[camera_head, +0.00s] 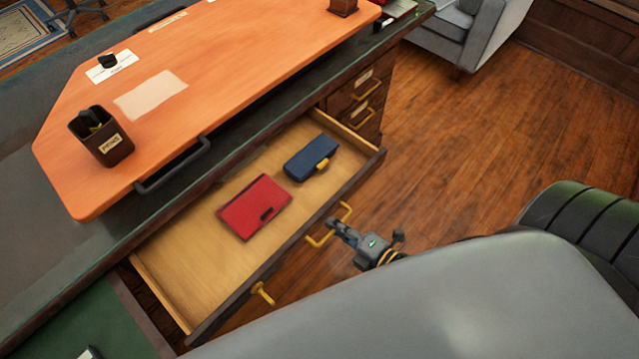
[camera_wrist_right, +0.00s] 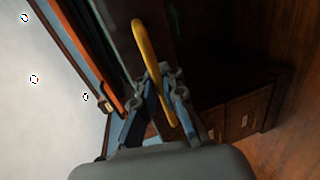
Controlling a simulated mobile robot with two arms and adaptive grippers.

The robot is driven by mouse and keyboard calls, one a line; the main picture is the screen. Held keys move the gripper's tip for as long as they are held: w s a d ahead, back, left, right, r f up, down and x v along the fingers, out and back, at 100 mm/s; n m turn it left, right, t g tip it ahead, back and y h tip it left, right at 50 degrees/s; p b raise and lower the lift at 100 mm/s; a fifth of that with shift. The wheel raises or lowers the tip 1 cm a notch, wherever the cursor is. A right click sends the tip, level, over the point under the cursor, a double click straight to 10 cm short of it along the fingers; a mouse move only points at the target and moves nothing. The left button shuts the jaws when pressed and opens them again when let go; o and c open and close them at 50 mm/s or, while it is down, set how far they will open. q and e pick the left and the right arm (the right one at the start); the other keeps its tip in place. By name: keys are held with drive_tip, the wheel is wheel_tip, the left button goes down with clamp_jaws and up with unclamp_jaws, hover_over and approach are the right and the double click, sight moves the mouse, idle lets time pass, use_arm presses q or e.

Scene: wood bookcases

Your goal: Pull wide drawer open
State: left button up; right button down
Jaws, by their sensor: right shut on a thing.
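The wide drawer (camera_head: 185,263) stands open under the desk, its light wood floor showing. A red folder-like item (camera_head: 254,206) and a dark blue case (camera_head: 311,157) lie inside it. Its front carries two yellow handles; one (camera_head: 262,294) is near the left end. My right gripper (camera_head: 338,227) is at the other handle (camera_head: 319,241), in front of the drawer. In the right wrist view the gripper (camera_wrist_right: 165,100) is shut on this yellow handle (camera_wrist_right: 146,48), its fingers on both sides of the bar. My left gripper does not show.
An orange board (camera_head: 215,75) with a dark bar handle (camera_head: 173,170) and a pen cup (camera_head: 101,136) lies over the desk top. Small drawers (camera_head: 361,95) are right of the wide drawer. Wood floor (camera_head: 470,130) is clear at right.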

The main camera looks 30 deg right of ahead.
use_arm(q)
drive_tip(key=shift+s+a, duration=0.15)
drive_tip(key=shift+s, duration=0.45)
use_arm(e)
drive_tip(key=shift+v, duration=1.2)
drive_tip(key=shift+f, duration=0.15)
drive_tip(key=c, duration=1.7)
unclamp_jaws()
drive_tip(key=shift+c, duration=0.2)
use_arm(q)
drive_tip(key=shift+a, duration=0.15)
use_arm(e)
drive_tip(key=shift+s+d, duration=0.1)
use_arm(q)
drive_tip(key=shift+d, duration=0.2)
use_arm(e)
drive_tip(key=v, duration=1.2)
drive_tip(key=shift+f, duration=0.1)
